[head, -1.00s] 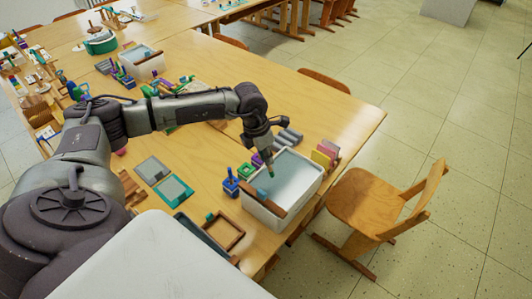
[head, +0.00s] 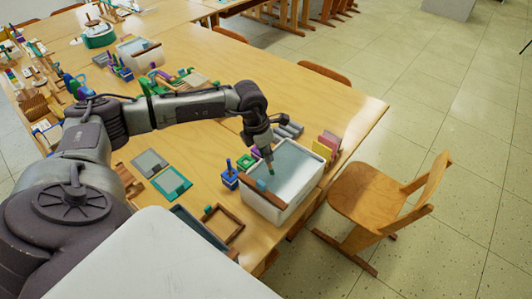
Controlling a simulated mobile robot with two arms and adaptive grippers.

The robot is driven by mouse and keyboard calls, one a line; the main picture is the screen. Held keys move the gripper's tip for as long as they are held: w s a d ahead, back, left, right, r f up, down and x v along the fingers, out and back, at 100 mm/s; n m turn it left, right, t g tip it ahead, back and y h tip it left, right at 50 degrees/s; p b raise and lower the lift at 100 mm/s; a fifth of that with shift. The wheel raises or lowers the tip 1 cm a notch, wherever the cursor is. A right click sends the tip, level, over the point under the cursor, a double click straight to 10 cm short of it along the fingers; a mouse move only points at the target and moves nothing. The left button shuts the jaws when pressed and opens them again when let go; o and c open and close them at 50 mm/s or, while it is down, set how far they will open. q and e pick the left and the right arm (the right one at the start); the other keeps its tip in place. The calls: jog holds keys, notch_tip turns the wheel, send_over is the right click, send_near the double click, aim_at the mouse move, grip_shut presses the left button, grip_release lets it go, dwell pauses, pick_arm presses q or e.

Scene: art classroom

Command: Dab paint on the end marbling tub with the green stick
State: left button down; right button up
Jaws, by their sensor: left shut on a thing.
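The end marbling tub (head: 292,206) is a white tub of pale grey-blue liquid at the table's near right corner, with a brown bar (head: 262,198) along its left side. My left gripper (head: 266,155) points down over the tub's far left part. It is shut on the green stick (head: 270,169), of which only a short green end shows below the fingers. The stick's tip is over or at the liquid; I cannot tell whether it touches. A small blue-green piece (head: 261,185) shows at the tub's left side. My right gripper is out of view.
A blue holder with sticks (head: 229,179) stands just left of the tub, and coloured upright blocks (head: 326,146) stand behind its right side. A wooden frame (head: 223,224) and a teal-edged panel (head: 171,183) lie to the left. A wooden chair (head: 368,194) stands right of the table.

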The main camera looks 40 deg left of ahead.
pick_arm(q)
jog(key=shift+f, duration=0.25)
jog(key=shift+r, duration=0.15)
jog(key=shift+r+p, duration=2.75)
jog(key=shift+r, duration=2.2)
